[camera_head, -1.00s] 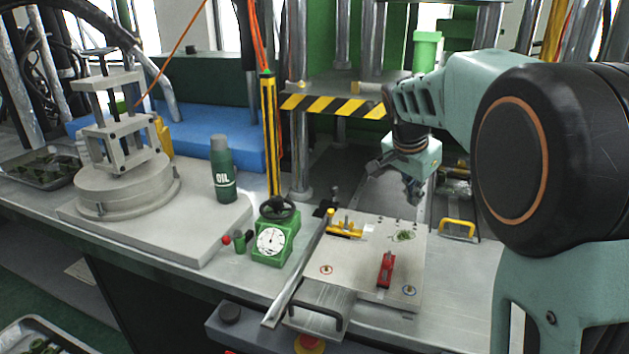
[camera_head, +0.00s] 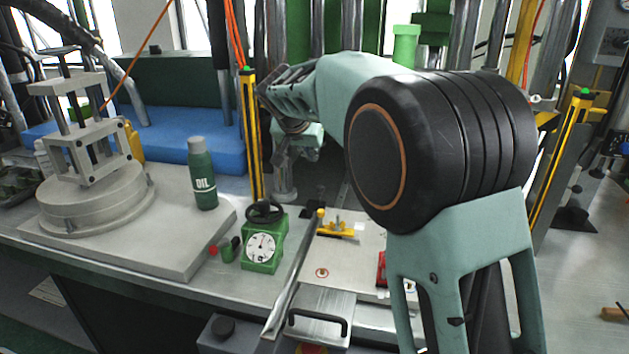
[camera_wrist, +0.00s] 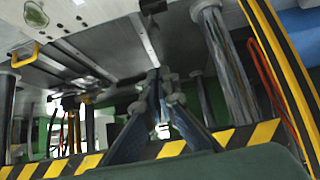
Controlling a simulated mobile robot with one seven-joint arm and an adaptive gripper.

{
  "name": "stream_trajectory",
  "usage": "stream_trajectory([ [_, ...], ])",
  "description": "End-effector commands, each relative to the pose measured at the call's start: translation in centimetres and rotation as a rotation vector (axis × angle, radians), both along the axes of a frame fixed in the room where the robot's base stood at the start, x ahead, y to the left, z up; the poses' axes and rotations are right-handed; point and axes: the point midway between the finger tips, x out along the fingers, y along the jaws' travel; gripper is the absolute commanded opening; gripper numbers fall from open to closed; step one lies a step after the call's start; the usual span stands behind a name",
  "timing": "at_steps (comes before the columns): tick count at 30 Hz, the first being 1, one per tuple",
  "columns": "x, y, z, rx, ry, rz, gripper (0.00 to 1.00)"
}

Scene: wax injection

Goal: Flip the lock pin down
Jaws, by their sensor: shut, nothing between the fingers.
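The pale mould plate (camera_head: 345,262) lies on the bench, with a yellow fitting (camera_head: 337,229) bearing small upright parts at its back left edge. I cannot tell for certain which part is the lock pin. My gripper (camera_head: 293,155) is shut and empty, held up behind and above the plate, left of its middle. In the wrist view my gripper's fingers (camera_wrist: 155,78) meet at the tips, touching nothing visible.
A green gauge box (camera_head: 264,245) with a black handwheel and an oil bottle (camera_head: 203,175) stand left of the plate. A yellow-black post (camera_head: 252,135) rises close to my gripper. A striped bar (camera_wrist: 170,150) crosses the wrist view.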

Motion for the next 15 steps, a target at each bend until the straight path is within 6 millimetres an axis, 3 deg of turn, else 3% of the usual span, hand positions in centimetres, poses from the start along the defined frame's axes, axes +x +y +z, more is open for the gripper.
stream_trajectory([
  [8, 0.3, -0.1, -0.4, 0.000, 0.002, -0.002, 0.00],
  [15, 2.9, -0.7, -3.1, -0.001, 0.004, -0.004, 0.00],
])
